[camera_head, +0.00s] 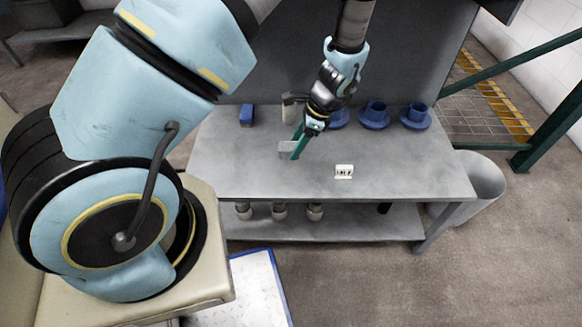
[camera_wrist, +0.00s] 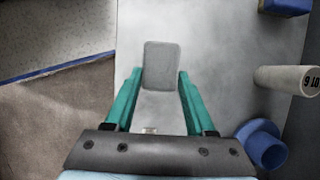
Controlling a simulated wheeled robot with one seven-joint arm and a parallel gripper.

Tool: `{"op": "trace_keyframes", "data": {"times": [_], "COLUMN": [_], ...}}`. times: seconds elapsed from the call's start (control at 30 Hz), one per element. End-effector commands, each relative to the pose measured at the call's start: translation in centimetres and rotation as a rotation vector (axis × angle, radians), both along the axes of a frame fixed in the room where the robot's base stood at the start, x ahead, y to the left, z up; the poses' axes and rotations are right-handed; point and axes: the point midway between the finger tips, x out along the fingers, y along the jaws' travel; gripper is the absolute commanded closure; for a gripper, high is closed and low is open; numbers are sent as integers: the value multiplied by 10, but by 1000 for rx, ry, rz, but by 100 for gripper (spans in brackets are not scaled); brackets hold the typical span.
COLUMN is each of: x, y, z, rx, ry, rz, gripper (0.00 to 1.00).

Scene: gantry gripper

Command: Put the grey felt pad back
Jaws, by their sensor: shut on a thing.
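The grey felt pad (camera_wrist: 161,66) is a small rounded rectangle between the teal fingertips of my gripper (camera_wrist: 160,74) in the wrist view. My gripper is shut on it. In the head view my gripper (camera_head: 296,146) is above the grey table (camera_head: 410,178), left of its middle, and the pad (camera_head: 285,149) shows as a small grey piece at the fingertips. Whether the pad touches the tabletop is hard to tell. A small white card with dark marks (camera_head: 344,171) is on the table to the right of my gripper.
A blue block (camera_head: 246,115) and blue cups on saucers (camera_head: 375,113) line the table's back. A pale cylinder with numbers (camera_wrist: 288,80) stands near them, partly hidden behind my gripper in the head view. The front tabletop is mostly clear. A grey bin (camera_head: 482,180) stands at the right.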

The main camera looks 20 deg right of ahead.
Motion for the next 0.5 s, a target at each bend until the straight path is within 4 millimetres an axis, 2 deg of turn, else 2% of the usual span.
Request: {"op": "trace_keyframes", "data": {"times": [0.1,0.33,0.5], "x": [0,0,0], "y": [1,1,1], "z": [-23,-46,-71], "rx": [3,1,1], "ry": [1,1,1], "rz": [1,2,2], "gripper": [97,97,97]}}
